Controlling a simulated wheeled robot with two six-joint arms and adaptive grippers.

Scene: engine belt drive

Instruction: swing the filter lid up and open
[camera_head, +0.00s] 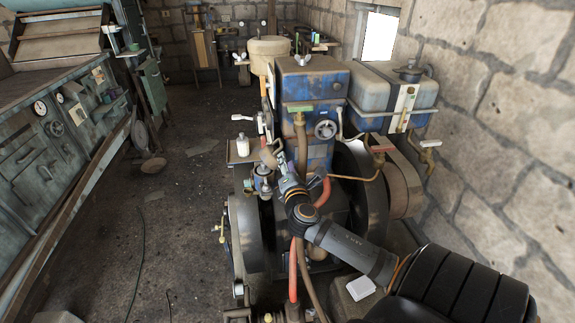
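My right gripper (272,158) reaches in from the lower right and is at the left front of the blue engine block (313,95). Its fingers are small and partly merge with the parts behind, so I cannot tell whether they are open or shut. A small blue-grey cylindrical fitting (262,181), which looks like the filter, stands just below and left of the fingertips. Its lid is not clearly distinguishable beside the gripper, and I cannot tell whether they touch. My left gripper is not in view.
Red and brown hoses (293,270) hang below my wrist. A flywheel (246,235) and grey tank (392,92) flank the block. The floor (150,215) at left is mostly free.

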